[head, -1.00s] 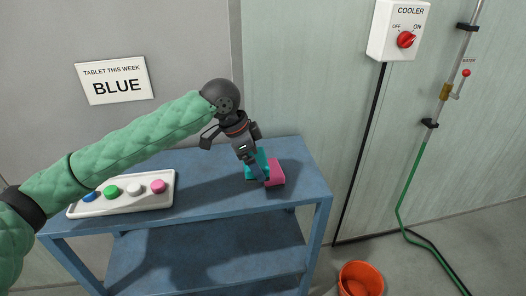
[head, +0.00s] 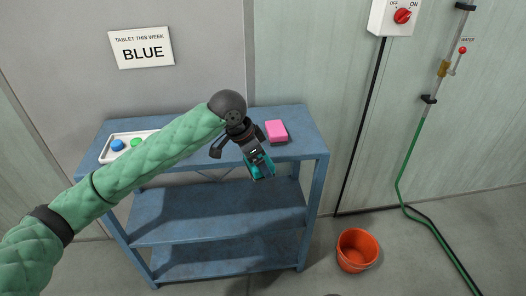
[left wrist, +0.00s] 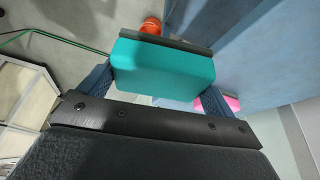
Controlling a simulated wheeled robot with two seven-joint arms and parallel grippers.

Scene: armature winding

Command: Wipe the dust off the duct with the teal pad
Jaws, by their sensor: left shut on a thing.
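The teal pad (left wrist: 165,68) is a block gripped between the two fingers in the left wrist view. My left gripper (head: 259,166) is shut on the teal pad in the head view, where the pad (head: 262,168) hangs in front of the blue shelf's top edge. No duct shows in these frames, and I see no dust. My right gripper is not in view.
A pink block (head: 277,131) sits on the blue shelf (head: 230,216) beside a white tray (head: 107,152) of coloured tablets, partly hidden by my arm. An orange bucket (head: 356,250) stands on the floor at right. A green hose (head: 408,172) runs down the wall.

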